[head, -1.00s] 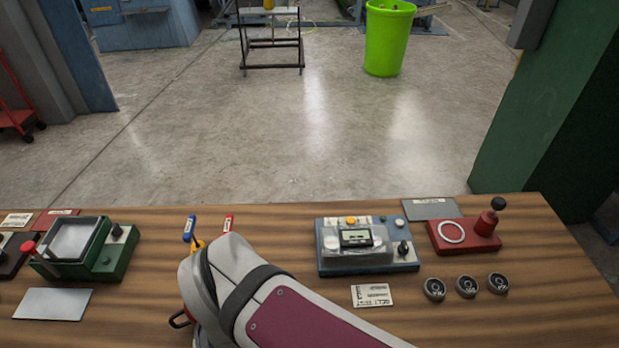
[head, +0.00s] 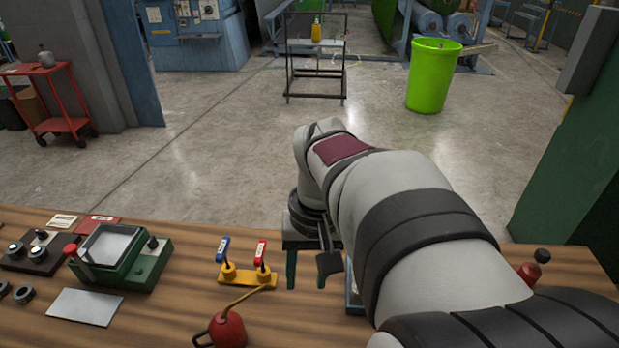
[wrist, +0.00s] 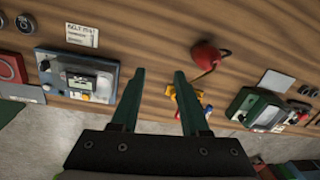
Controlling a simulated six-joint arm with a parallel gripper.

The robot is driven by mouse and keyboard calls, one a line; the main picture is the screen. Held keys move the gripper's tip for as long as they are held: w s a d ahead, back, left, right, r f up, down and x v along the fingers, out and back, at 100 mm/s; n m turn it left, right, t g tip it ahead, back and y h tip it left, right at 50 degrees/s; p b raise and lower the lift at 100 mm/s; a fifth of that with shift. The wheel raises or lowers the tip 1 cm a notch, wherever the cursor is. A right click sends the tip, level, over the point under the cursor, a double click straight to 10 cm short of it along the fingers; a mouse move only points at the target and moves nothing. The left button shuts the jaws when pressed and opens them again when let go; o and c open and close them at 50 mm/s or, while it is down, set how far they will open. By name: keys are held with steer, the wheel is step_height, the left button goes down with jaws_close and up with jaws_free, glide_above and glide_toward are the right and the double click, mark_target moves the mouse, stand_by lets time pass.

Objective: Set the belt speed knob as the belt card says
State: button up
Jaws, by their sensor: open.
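The blue-grey belt tester (wrist: 72,78) lies left of my gripper in the wrist view, seen upside down, with a small display. A dark knob (wrist: 45,66) is at its left end; its setting is too small to read. The white belt card (wrist: 81,35) lies on the table beside the tester; its heading shows but its lines are not legible. In the head view my arm hides the card and nearly all of the tester, leaving only a blue edge (head: 352,298). My gripper (head: 308,268) is open and empty above the table, apart from the knob; its fingers (wrist: 160,72) point down.
A yellow base with blue and red levers (head: 247,280) and a red bulb (head: 228,330) stand left of my gripper. A green framed box (head: 120,262) is farther left. A red base with a ring (wrist: 12,70) lies beyond the tester.

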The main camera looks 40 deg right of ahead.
steer(key=d+f+m, duration=0.1)
steer(key=d, duration=1.2)
steer(key=s+d+f+m+h, duration=0.1)
steer(key=s+d+f, duration=0.1)
steer(key=s+d, duration=0.55)
steer(key=s+d+f, duration=0.3)
steer(key=s+d, duration=0.1)
steer(key=d, duration=0.6)
steer(key=f, duration=1.4)
steer(key=shift+w+a+f, duration=0.15)
steer(key=shift+w+f, duration=0.05)
steer(key=shift+f, duration=0.2)
jaws_close()
